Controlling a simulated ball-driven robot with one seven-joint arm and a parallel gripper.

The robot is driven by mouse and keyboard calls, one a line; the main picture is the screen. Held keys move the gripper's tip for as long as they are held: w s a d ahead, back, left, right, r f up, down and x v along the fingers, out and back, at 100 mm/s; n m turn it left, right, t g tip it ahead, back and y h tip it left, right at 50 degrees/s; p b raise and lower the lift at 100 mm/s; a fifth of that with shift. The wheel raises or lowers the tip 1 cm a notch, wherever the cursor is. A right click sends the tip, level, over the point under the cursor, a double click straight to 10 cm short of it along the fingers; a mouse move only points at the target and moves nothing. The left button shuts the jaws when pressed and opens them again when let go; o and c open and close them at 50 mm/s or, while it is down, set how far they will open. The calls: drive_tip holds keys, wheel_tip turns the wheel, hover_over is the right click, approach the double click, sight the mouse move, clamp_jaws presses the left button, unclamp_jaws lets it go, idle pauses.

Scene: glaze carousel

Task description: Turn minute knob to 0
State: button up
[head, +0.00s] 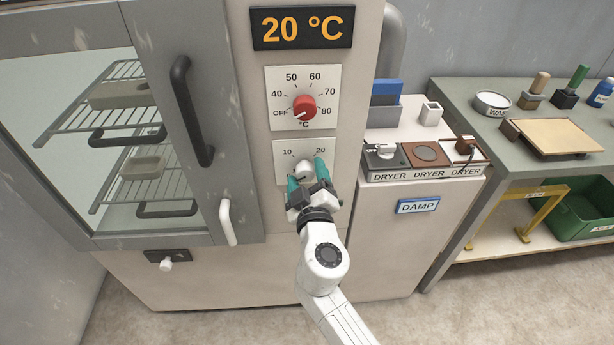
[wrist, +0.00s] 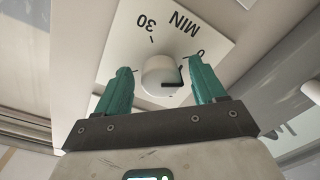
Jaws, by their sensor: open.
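The minute knob (head: 304,168) is white and sits on a pale dial plate (head: 281,172) below the temperature dial. In the head view, 10 and 20 show above it. In the wrist view the knob (wrist: 158,77) stands out from the plate, with MIN and 30 upside down beyond it. A black mark shows on its right side; I cannot tell which value it points to. My gripper (head: 307,176) is open, its green fingers on either side of the knob. In the wrist view a gap shows between the left fingertip and the knob.
A red temperature knob (head: 304,107) is just above, under a display (head: 302,28) reading 20 °C. The cabinet door's dark handle (head: 190,110) and a white lever (head: 227,221) are to the left. A DAMP cabinet (head: 410,240) with dryer switches stands to the right.

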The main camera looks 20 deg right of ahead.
drive_tip(key=c, duration=1)
drive_tip(key=shift+n, duration=2.3)
drive_tip(key=shift+c, duration=0.2)
drive_tip(key=o, duration=1)
drive_tip(key=shift+o, duration=0.2)
drive_tip(key=b+v, duration=0.1)
drive_tip(key=v, duration=1)
drive_tip(key=shift+r, duration=0.15)
